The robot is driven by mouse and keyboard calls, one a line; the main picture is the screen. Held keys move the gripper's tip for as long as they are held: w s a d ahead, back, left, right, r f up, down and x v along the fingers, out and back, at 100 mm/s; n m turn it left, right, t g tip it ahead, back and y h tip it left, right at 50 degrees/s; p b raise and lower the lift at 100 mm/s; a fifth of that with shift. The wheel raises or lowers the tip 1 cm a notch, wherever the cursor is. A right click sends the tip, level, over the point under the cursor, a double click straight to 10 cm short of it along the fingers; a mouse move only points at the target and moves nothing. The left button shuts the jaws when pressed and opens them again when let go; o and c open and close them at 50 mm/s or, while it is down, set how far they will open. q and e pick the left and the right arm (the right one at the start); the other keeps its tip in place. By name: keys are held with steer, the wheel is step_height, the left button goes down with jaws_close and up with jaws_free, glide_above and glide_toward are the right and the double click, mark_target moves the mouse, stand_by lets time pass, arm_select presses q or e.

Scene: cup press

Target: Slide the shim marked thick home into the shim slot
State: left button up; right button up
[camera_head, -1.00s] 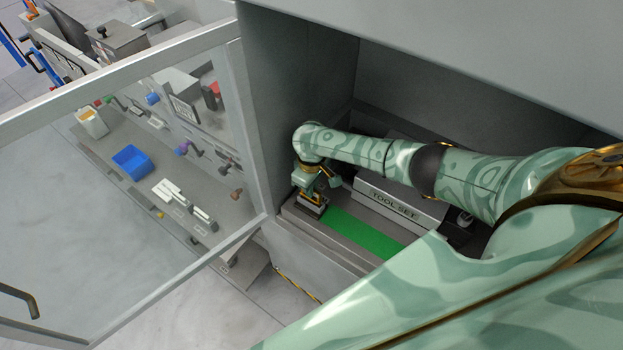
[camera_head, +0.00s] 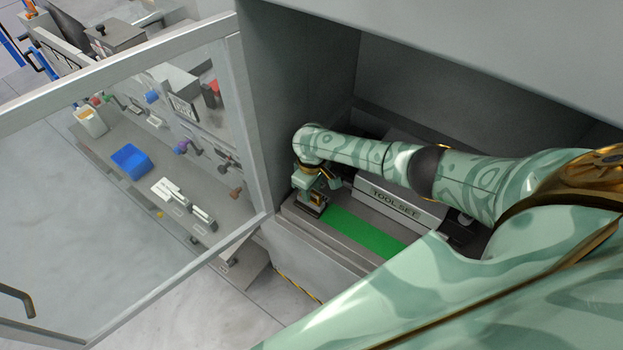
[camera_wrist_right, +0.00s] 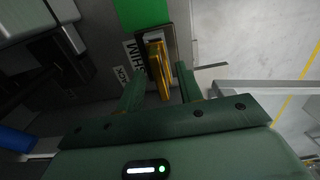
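My right gripper (camera_wrist_right: 160,72) points down at the left end of the green strip (camera_head: 365,234). In the right wrist view its two fingers stand apart, one on each side of an upright yellow piece (camera_wrist_right: 158,62), which looks like the shim; a narrow gap shows on both sides. The piece stands in a dark-edged holder beside a label that seems to read SHIM (camera_wrist_right: 132,54), so this looks like the shim slot. I cannot read any thick mark on it, nor tell how deep it sits. My left gripper is out of view.
A grey TOOL SET box (camera_head: 400,200) lies behind the green strip, close to my right arm. Bay walls enclose the back and sides. An open glass door (camera_head: 130,180) stands at left; a bench with a blue bin (camera_head: 131,161) shows through it.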

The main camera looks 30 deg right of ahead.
step_height(320, 180, up, 12)
steer(key=p, duration=0.4)
stand_by(0.7)
